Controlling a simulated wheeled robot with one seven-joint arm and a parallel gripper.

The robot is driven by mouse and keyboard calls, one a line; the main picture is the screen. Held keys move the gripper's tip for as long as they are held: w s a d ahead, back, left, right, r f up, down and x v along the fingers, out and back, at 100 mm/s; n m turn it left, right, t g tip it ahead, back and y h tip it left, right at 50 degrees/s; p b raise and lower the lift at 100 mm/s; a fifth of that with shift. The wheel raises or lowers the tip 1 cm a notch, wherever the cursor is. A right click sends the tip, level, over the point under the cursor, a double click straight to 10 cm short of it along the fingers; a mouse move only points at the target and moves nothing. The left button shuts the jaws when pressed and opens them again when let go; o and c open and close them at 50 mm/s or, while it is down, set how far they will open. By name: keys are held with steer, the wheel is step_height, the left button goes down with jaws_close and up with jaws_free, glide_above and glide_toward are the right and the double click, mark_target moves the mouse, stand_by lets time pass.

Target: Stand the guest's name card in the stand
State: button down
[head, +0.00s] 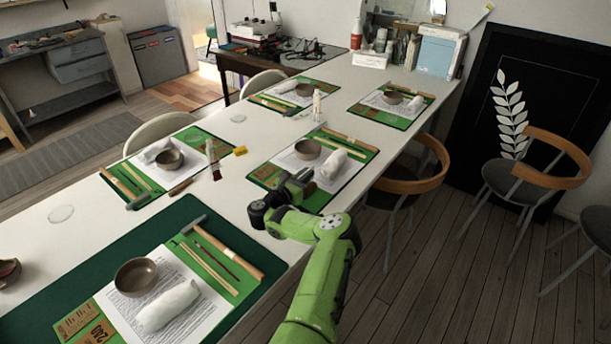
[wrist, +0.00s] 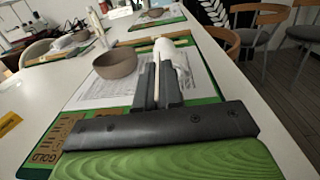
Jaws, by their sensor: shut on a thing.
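My gripper (head: 300,178) is over the near side of the middle-right place setting. In the wrist view its two dark fingers (wrist: 157,88) are closed on a thin, pale, upright strip (wrist: 156,70), seen nearly edge-on. It may be the name card, but no writing shows on it. In the wrist view a white rolled cloth (wrist: 176,58) lies just beyond the fingers, and a grey-brown bowl (wrist: 115,63) stands to their left. I cannot make out a card stand in either view; the gripper and arm hide part of this setting.
The green mat (head: 262,176) carries the bowl (head: 307,149) and cloth (head: 332,163). A yellow item (head: 240,151) and an upright brush (head: 212,160) are to the left. A white bottle (head: 316,104) stands behind. Wooden-backed chairs (head: 410,172) line the table's right edge.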

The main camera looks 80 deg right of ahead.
steer(key=shift+f+b, duration=0.5)
steer(key=shift+f, duration=0.3)
steer(key=c, duration=1.2)
jaws_free()
steer(key=shift+a, duration=0.1)
steer(key=shift+p+v, duration=0.8)
steer(key=shift+v, duration=2.3)
steer(key=shift+p+v, duration=1.15)
steer(key=shift+a, duration=0.15)
